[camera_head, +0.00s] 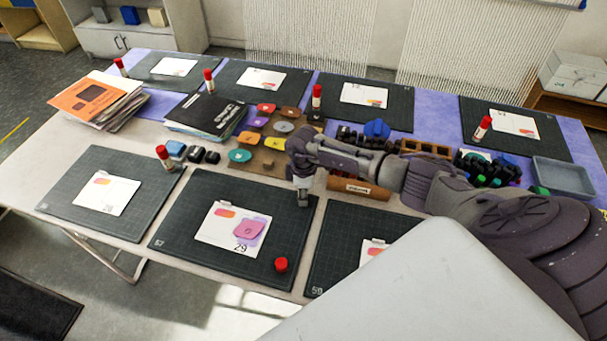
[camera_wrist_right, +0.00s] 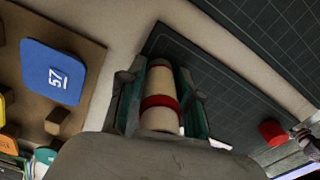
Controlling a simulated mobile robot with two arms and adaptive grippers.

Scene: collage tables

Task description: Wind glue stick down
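My right gripper (camera_head: 303,203) reaches over the back right corner of the front middle mat (camera_head: 180,235). In the right wrist view, my right gripper (camera_wrist_right: 160,95) is closed around a white glue stick (camera_wrist_right: 160,121) with a red band, its pads along both sides. In the head view the gripper hides this stick. A red cap (camera_head: 281,264) stands apart on the mat's front right; it also shows in the wrist view (camera_wrist_right: 273,132). How far the glue is wound out is not clear. My left gripper is not in the head view.
A card with a pink piece (camera_head: 248,229) lies on the same mat. Capped glue sticks (camera_head: 163,157) stand by other mats. Behind my gripper are a brown board with coloured pieces (camera_head: 240,156) and a wooden tray (camera_head: 358,188). A black book (camera_head: 205,114) lies left of them.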

